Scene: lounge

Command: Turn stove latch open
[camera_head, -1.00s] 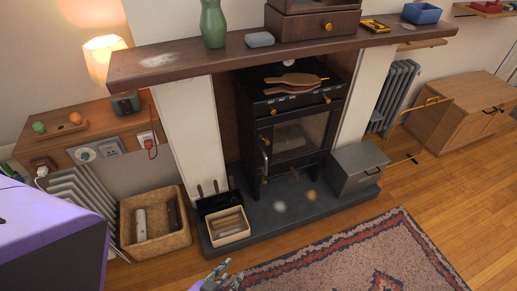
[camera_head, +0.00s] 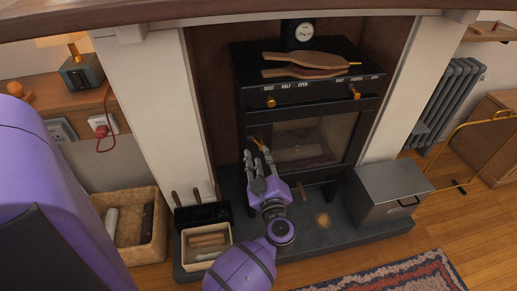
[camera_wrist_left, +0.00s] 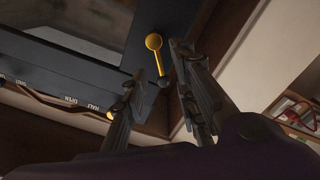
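The black stove (camera_head: 365,103) stands in the fireplace with its glass door (camera_head: 325,140) shut. The latch (camera_head: 260,144) is at the door's left edge, its orange end just above my left fingers. My left gripper (camera_head: 257,163) is in front of the door's left edge. In the wrist view its fingers (camera_wrist_left: 160,68) are open and apart, with the latch stem between them. I cannot tell whether either finger touches it. My right gripper is not in view.
Orange knobs (camera_head: 270,102) sit above the door, with bellows (camera_head: 310,66) on the stove top. A metal box (camera_head: 390,191) stands right on the hearth; a tool caddy (camera_head: 202,213) and basket (camera_head: 154,238) stand left. The mantel (camera_head: 220,12) overhangs.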

